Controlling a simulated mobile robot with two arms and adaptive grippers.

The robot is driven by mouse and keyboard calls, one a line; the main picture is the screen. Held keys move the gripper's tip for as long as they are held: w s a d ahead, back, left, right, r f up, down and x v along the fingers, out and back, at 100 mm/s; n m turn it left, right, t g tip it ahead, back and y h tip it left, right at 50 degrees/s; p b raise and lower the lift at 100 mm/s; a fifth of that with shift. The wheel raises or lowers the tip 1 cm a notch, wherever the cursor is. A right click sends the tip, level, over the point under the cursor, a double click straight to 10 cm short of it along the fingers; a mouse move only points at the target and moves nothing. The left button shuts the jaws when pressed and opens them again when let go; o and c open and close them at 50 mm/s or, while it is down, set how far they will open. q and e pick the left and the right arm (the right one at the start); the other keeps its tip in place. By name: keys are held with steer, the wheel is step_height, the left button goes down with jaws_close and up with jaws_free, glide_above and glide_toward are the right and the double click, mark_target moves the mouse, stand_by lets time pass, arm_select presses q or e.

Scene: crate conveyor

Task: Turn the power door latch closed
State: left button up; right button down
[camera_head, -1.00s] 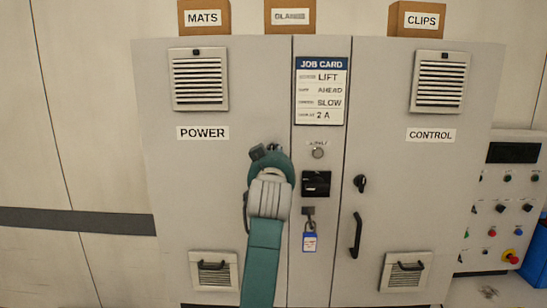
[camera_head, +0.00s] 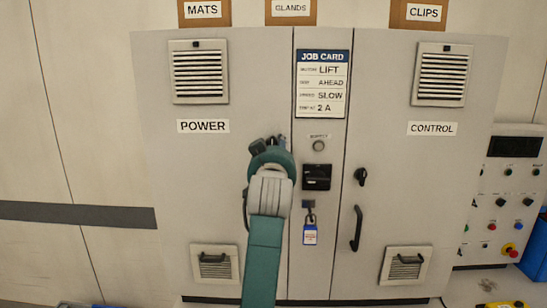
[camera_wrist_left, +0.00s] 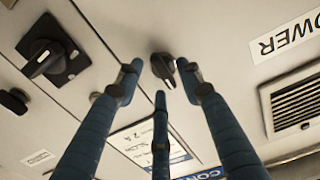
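The power door (camera_head: 195,185) is the left door of the grey cabinet, under the POWER label (camera_head: 203,126). Its black latch knob (camera_wrist_left: 163,68) shows in the left wrist view, its grip bar slanting toward the lower right. In the head view my own gripper and wrist hide the latch. My left gripper (camera_head: 268,146) is at the door's right edge. In the left wrist view its blue fingers (camera_wrist_left: 160,82) are spread, with the knob between their tips. The right fingertip looks very close to the knob; I cannot tell whether it touches. My right gripper is not in view.
A control panel (camera_head: 503,205) stands at right.

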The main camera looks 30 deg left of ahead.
arm_select(q)
steer(key=v, duration=1)
steer(key=shift+s+d, duration=0.2)
steer(key=shift+s, duration=0.05)
